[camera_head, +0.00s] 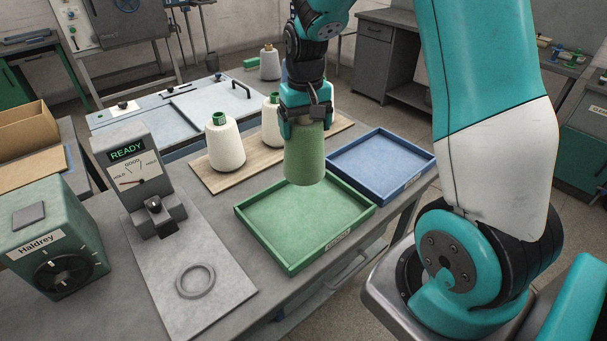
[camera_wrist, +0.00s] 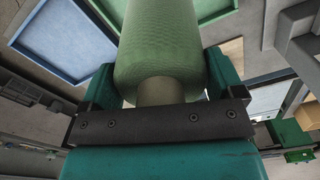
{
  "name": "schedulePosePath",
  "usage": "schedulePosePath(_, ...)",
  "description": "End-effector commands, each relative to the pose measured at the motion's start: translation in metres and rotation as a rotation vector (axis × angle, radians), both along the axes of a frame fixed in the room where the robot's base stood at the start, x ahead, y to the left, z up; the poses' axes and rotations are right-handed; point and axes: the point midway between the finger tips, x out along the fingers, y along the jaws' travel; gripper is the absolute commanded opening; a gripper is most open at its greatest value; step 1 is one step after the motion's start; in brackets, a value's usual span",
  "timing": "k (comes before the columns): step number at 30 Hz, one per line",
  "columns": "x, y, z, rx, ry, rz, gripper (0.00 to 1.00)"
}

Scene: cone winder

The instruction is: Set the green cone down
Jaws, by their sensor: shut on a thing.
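The green cone (camera_head: 306,158) is upright in my gripper (camera_head: 305,112) in the head view, held from above. It hangs over the back right part of the green tray (camera_head: 268,248), and I cannot tell exactly how high its base is above the tray floor. In the wrist view the green cone (camera_wrist: 165,45) fills the upper middle, with its tan top end (camera_wrist: 160,91) between the fingers. My gripper is shut on it. The visible part of the green tray is empty.
An empty blue tray (camera_head: 345,168) lies right of the green tray. White cones (camera_head: 225,147) stand on a wooden board (camera_head: 205,178) behind. A gauge reading READY (camera_head: 128,152) and a plate with a ring (camera_head: 195,281) are at left, near a green Haldrey box (camera_head: 60,270).

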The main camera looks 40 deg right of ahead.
Motion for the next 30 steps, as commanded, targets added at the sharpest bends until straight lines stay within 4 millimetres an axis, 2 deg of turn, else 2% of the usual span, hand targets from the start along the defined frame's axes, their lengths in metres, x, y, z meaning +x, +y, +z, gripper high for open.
schedulePosePath(6,-0.001,-0.001,-0.059,0.001,0.006,-0.001,0.59)
schedulePosePath(10,-0.001,-0.001,-0.082,0.001,0.003,-0.003,0.59)
schedulePosePath(16,-0.001,-0.002,-0.1,0.0,0.001,-0.004,0.59)
schedulePosePath(22,-0.001,-0.002,-0.127,0.0,0.001,-0.004,0.59)
schedulePosePath(30,0.0,-0.002,-0.131,-0.001,-0.003,-0.004,0.59)
